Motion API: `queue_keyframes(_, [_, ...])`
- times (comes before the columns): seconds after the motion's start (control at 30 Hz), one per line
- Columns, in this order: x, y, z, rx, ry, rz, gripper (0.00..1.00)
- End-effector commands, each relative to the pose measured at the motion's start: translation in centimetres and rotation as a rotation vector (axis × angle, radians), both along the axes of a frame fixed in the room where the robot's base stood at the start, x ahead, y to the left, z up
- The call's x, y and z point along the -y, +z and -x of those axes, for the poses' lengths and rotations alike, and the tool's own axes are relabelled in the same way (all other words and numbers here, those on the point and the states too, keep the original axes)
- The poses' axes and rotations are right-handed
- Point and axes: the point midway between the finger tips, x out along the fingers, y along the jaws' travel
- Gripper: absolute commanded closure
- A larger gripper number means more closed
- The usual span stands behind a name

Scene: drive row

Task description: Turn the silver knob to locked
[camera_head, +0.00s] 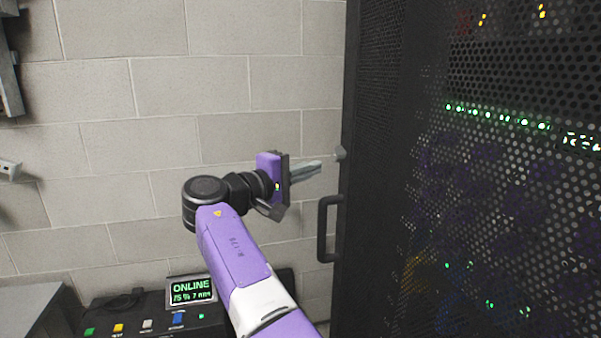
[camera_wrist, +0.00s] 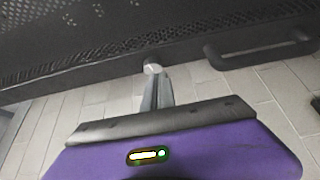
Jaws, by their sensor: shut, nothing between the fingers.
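The silver knob (camera_head: 341,152) is on the near edge of the dark rack door, above the door's black handle. In the wrist view, the knob (camera_wrist: 152,66) shows as a small pale round end on the dark door. My gripper (camera_head: 318,166) is shut and empty, its grey fingers pointing right towards the door. The fingertips are just left of the knob and slightly below it in the head view. In the wrist view, my gripper (camera_wrist: 157,84) has its tips right at the knob and partly overlaps it. I cannot tell whether they touch, or which way the knob is turned.
The perforated rack door (camera_head: 400,200) fills the right side. Its black handle (camera_head: 325,230) juts out below the knob and shows in the wrist view (camera_wrist: 262,48). A panel with a green ONLINE screen (camera_head: 192,291) stands low by the pale block wall (camera_head: 160,95).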

Motion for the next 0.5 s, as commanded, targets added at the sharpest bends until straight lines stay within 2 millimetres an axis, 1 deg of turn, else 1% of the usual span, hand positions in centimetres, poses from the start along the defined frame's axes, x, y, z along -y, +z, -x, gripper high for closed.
queue_keyframes(0.03, [0.7, 0.1, -0.1, -0.001, -0.002, -0.001, 1.0])
queue_keyframes(0.3, [3.8, 0.2, -1.0, 0.0, -0.001, 0.0, 1.0])
queue_keyframes(0.5, [5.0, 0.0, -1.3, -0.001, 0.0, 0.0, 1.0])
